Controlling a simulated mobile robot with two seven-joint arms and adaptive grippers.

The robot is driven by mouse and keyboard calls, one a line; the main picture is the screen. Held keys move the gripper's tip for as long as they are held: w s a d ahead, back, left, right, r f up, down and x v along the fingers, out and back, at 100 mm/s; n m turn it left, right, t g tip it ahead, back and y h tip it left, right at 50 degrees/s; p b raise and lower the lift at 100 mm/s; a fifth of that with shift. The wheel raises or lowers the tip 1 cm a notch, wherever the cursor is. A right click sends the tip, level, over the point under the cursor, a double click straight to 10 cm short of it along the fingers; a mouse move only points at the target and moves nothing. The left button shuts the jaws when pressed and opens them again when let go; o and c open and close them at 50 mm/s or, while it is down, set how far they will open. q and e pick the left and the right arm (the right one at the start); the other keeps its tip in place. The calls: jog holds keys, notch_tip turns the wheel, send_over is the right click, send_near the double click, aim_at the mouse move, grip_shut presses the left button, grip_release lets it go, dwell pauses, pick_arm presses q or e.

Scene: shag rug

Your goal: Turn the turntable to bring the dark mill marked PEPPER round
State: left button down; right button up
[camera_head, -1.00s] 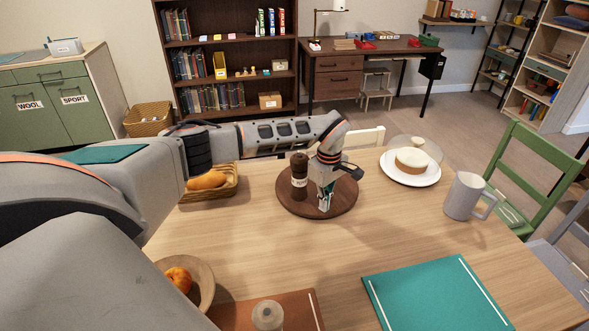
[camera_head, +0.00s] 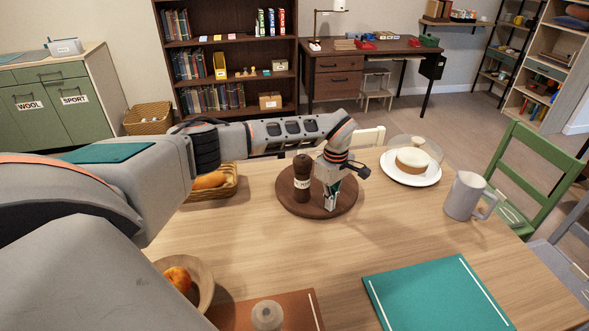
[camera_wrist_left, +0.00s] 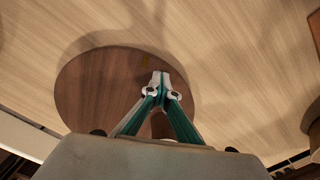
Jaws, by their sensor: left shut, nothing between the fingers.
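The round dark wood turntable (camera_head: 347,203) lies on the table and also shows in the wrist view (camera_wrist_left: 85,95). A dark brown mill (camera_head: 302,175) stands upright on its left part, with a pale label whose word is too small to read surely. My left gripper (camera_head: 330,207) points down just right of the mill, its fingertips low over the turntable's front right part. In the wrist view its fingertips (camera_wrist_left: 160,78) are together and empty over the disc. I cannot tell whether they touch it. The wrist hides part of the turntable's back. My right gripper is out of view.
A bread basket (camera_head: 214,187) stands left of the turntable. A cake plate (camera_head: 411,181) and a grey mug (camera_head: 465,196) are to the right. A fruit bowl (camera_head: 202,285) and a teal placemat (camera_head: 437,293) are in front. The table between is clear.

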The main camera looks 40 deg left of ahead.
aim_at(343, 203)
pick_arm(q)
jog(key=shift+w+d+f, duration=0.15)
jog(key=shift+w+f, duration=0.05)
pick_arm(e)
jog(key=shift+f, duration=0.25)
pick_arm(q)
jog(key=shift+w+d+b, duration=0.35)
jog(key=shift+w+b, duration=0.1)
jog(key=shift+w, duration=0.15)
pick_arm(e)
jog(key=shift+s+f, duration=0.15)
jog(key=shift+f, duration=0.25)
pick_arm(q)
jog(key=shift+w, duration=0.15)
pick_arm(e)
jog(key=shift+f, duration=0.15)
pick_arm(q)
jog(key=shift+w+d+b, duration=0.25)
jog(key=shift+w+b, duration=0.25)
jog(key=shift+w, duration=0.1)
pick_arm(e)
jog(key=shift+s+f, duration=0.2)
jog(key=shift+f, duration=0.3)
pick_arm(q)
jog(key=shift+w, duration=0.1)
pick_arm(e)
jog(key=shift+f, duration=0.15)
